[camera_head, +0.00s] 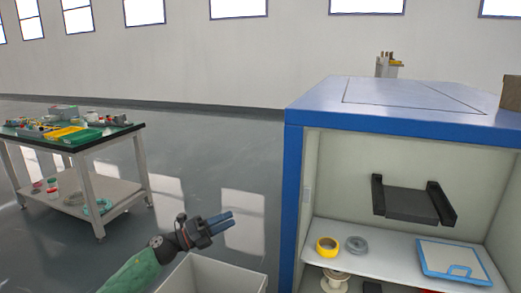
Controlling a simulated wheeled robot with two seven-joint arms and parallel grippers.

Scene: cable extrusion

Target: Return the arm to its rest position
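My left gripper (222,222) shows at the lower middle, at the end of my arm with a green sleeve that comes in from the lower left. Its two blue fingers point right and lie close together; at this size I cannot tell whether they are apart or touching. I see no object between them. It appears above or behind the back edge of a white open bin and left of the blue cabinet, apart from the cabinet. My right gripper is not in view.
The blue cabinet (292,190) stands at right; its shelf holds a yellow tape roll (327,247), a grey roll (356,244) and a blue-framed case (453,262). A white bin (232,275) sits at the bottom. A cluttered table (138,127) stands left. Floor between is clear.

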